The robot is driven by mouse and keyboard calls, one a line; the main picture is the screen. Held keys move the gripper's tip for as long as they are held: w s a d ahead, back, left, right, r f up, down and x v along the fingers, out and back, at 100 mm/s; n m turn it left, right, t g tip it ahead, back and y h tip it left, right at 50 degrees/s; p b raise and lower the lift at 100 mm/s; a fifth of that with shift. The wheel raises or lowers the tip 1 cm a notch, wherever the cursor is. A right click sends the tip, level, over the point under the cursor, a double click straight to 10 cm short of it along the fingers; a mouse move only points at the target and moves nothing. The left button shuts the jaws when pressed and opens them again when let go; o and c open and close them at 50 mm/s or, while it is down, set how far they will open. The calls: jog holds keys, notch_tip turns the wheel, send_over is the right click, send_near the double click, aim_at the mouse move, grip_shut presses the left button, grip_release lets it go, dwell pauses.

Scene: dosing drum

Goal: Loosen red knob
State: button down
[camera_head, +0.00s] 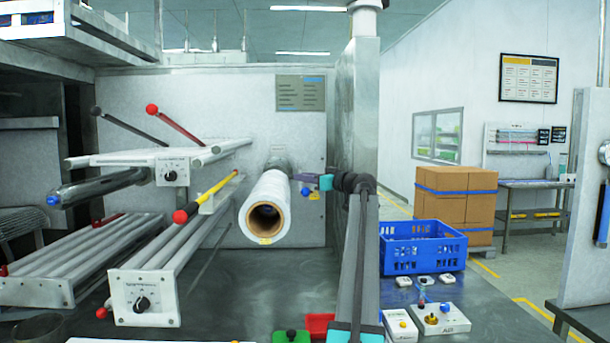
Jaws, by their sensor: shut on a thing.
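Several red knobs are in view. A red ball knob (152,109) tops the upper lever at left, and another red ball knob (180,216) ends the yellow lever, left of the white film roll (265,205). A smaller red knob (101,313) is low at the left. I cannot tell which one the task means. My gripper (303,178) points left, just right of the film roll, well apart from these red knobs. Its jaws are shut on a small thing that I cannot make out. A small blue ball (306,192) shows just below the jaws.
Roller frames with a black dial (142,304) fill the left side. A blue crate (423,247) and small white boxes stand on the dark surface at right. Red (319,326) and green (291,336) items lie at the front. Cartons (455,200) stand farther back.

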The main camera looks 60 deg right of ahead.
jog(key=shift+d+r+n+y+p, duration=0.15)
jog(key=shift+n+y+p, duration=0.7)
jog(key=shift+p, duration=3.05)
jog(key=shift+a+r+n+y+p, duration=0.15)
jog(key=shift+n+y+p, duration=0.7)
jog(key=shift+p, duration=3.05)
jog(key=y+p, duration=0.1)
jog(key=p, duration=0.2)
jog(key=shift+d+f+y, duration=0.1)
jog(key=shift+y, duration=0.2)
jog(key=shift+f+p, duration=0.15)
jog(key=shift+p, duration=0.45)
jog(key=c, duration=1.5)
grip_release()
jog(key=shift+f, duration=0.1)
jog(key=shift+c, duration=0.2)
jog(key=shift+s, duration=0.1)
jog(key=shift+s+b, duration=0.35)
jog(key=shift+s, duration=0.1)
jog(key=s+d+b, duration=0.1)
jog(key=s+b, duration=0.4)
jog(key=s, duration=0.7)
jog(key=shift+s+d, duration=0.3)
jog(key=shift+s, duration=0.05)
